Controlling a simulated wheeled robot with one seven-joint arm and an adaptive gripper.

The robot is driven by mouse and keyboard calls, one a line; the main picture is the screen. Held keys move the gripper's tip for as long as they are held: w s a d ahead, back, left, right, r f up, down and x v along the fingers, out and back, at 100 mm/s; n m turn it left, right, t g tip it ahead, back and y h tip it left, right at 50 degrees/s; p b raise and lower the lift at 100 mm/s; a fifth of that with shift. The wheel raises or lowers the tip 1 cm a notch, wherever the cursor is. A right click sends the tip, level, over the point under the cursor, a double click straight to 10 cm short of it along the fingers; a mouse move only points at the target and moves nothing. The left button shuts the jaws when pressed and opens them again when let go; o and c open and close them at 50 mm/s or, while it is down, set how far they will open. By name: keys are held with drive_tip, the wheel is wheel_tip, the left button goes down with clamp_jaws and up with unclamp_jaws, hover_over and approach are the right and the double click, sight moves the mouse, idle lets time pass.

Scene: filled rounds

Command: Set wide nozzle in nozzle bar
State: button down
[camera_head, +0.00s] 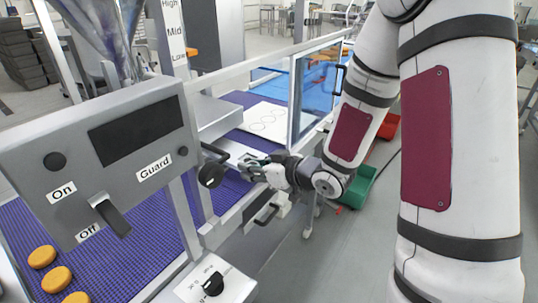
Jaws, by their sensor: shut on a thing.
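My gripper (247,165) reaches in from the right, low over the blue conveyor. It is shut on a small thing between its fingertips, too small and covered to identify. A dark round piece (210,175) with a grey stem shows just left of the fingertips; I cannot tell whether it is held or fixed to the machine. A black handle-like part (216,152) is just above it. I cannot clearly make out the wide nozzle or the nozzle bar; a metal frame and housing stand around the gripper.
A grey control box (120,150) with a Guard label and lever stands close at left. Orange rounds (42,257) lie on the blue belt (125,245). A clear guard panel (313,95) stands behind the gripper. A green bin (357,186) and a red bin (387,126) are on the floor.

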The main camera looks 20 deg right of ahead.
drive_tip(key=w+d, duration=0.1)
drive_tip(key=w, duration=0.4)
drive_tip(key=w+f, duration=0.1)
drive_tip(key=w, duration=0.4)
drive_tip(key=w+d, duration=0.1)
drive_tip(key=w, duration=0.4)
drive_tip(key=shift+d+f, duration=0.2)
drive_tip(key=shift+d, duration=0.1)
drive_tip(key=shift+f+p, duration=0.45)
drive_tip(key=shift+f, duration=1.3)
drive_tip(key=shift+f, duration=0.15)
drive_tip(key=c, duration=1.2)
unclamp_jaws()
